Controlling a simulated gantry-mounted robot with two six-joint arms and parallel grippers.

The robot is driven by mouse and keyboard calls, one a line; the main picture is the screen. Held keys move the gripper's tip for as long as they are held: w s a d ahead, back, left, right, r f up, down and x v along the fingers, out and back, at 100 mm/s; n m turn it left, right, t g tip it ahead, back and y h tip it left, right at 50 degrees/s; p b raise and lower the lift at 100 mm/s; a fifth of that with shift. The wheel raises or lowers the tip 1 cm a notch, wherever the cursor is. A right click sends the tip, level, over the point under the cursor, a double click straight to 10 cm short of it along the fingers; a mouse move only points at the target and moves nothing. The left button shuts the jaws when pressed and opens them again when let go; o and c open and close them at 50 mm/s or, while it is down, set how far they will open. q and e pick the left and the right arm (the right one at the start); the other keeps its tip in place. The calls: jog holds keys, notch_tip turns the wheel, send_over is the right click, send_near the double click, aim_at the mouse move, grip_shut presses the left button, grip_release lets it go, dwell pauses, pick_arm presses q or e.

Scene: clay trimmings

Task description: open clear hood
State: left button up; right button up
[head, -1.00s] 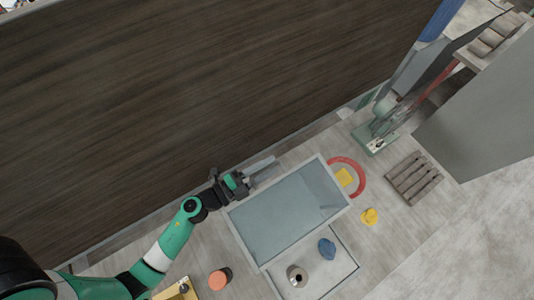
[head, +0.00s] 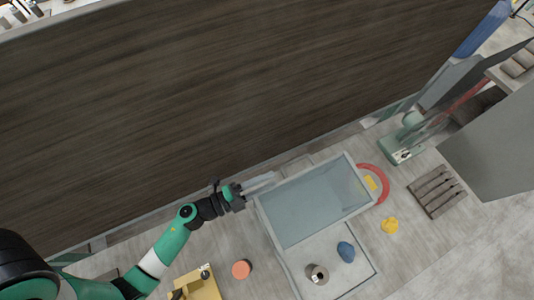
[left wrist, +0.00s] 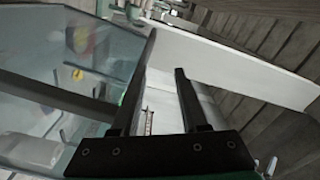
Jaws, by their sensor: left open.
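The clear hood (head: 312,208) is a see-through, blue-grey panel in a pale frame, at the lower middle of the head view. It lies over the far part of a pale tray (head: 325,285); I cannot tell how far it is raised. My left gripper (head: 258,184) is open and empty beside the hood's far left corner. In the left wrist view the two dark fingers (left wrist: 166,55) stand apart, with the clear panel (left wrist: 50,95) on the left close to the left finger. Contact is not clear. My right gripper is not in view.
A blue lump (head: 346,251) and a metal cylinder (head: 317,274) are on the tray. A red ring (head: 382,180), yellow lump (head: 390,226) and slatted wooden block (head: 437,191) lie to the right. An orange cylinder (head: 241,269) stands left. A large dark wooden panel (head: 230,90) fills the back.

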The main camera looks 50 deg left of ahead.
pick_arm(q)
jog(key=shift+w, duration=0.1)
dwell(0.4)
jog(key=p+v, duration=0.3)
jog(key=v, duration=1)
dwell(0.5)
dwell(0.4)
dwell(0.3)
